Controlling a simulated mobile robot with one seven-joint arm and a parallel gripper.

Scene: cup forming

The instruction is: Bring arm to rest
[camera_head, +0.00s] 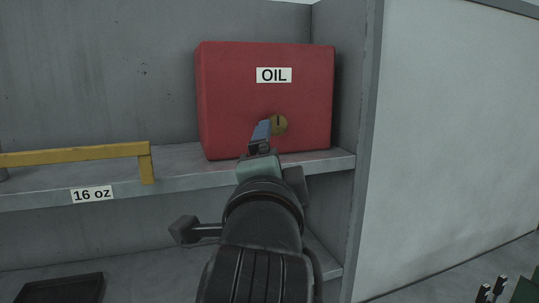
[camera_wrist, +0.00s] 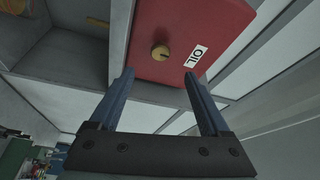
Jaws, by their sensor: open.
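My gripper (camera_head: 264,130) is in front of the red oil box, with its fingers pointing toward the box's brass knob. In the wrist view my gripper (camera_wrist: 160,85) shows two blue fingers spread apart with nothing between them. The red box (camera_head: 228,100) carries a white OIL label and stands on the grey shelf; it also shows in the wrist view (camera_wrist: 215,30). The brass knob (camera_head: 279,125) is on the box's front face and also shows beyond the fingertips in the wrist view (camera_wrist: 160,52). I cannot tell the exact gap between fingers and knob.
The grey shelf (camera_head: 185,182) has a 16 oz label and a yellow rail (camera_head: 75,155) at left. A dark tray (camera_head: 60,289) lies on the lower level. A grey panel (camera_head: 450,130) closes off the right side. Dark and green items (camera_head: 492,290) show at the lower right.

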